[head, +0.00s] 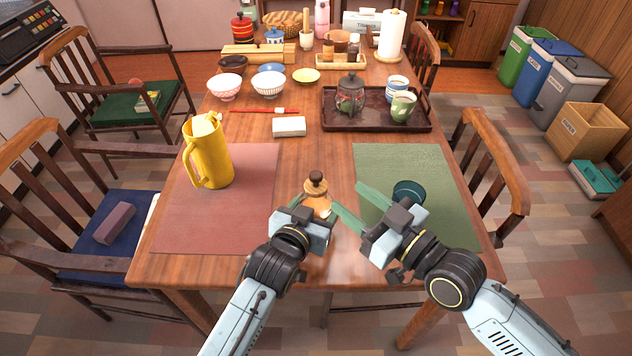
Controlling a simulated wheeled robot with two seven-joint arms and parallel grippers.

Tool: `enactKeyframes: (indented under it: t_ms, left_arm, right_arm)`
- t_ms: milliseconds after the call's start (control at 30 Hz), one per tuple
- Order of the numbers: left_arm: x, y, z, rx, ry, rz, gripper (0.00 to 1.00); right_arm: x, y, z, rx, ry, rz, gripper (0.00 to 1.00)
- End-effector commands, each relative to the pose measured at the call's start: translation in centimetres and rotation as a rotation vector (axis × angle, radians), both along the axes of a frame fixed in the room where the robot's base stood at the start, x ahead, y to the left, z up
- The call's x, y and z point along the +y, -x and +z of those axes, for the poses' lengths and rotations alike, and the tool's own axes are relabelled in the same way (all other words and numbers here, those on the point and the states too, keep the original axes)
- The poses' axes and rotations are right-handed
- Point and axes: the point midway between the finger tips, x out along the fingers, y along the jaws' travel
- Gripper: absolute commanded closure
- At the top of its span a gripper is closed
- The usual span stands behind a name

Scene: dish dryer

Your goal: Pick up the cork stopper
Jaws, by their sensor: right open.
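The cork stopper (316,178) has a dark round knob and sits in the top of a small amber bottle (319,203). The bottle is upright at the middle of the table's near part, between the two mats. My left gripper (309,207) is at the bottle's lower part, which it partly hides; whether its fingers close on the glass is unclear. My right gripper (346,195) is open and empty. Its green fingers point left toward the bottle, just right of and slightly below the cork stopper.
A dark teal round item (408,191) lies on the green mat (440,175) behind my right gripper. A yellow pitcher (214,160) stands on the red mat (180,228). A white block (289,127) and a tray (375,124) with teapot and cups are farther back.

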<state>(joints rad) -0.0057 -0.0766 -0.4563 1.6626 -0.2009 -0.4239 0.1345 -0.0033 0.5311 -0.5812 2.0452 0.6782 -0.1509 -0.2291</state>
Motion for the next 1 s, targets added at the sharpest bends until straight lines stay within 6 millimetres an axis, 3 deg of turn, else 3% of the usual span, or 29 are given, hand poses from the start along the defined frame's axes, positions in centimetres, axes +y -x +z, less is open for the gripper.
enactKeyframes:
  t_ms: [200, 433, 700, 1000]
  left_arm:
    - [0.0, 0.0, -0.1, 0.001, 0.000, 0.000, 0.73]
    - [0.0, 0.0, -0.1, 0.001, 0.000, 0.000, 0.73]
    - [0.0, 0.0, -0.1, 0.001, 0.000, 0.000, 0.73]
    - [0.0, 0.0, -0.1, 0.001, 0.000, 0.000, 0.73]
  right_arm:
    - [2.5, -2.7, 0.1, -0.004, 0.000, -0.001, 0.53]
    - [3.8, -3.7, 0.1, -0.005, 0.001, 0.000, 0.53]
    - [6.6, -6.2, 0.3, -0.006, 0.002, 0.000, 0.53]
    - [7.1, -6.7, 0.2, -0.006, 0.003, 0.001, 0.53]
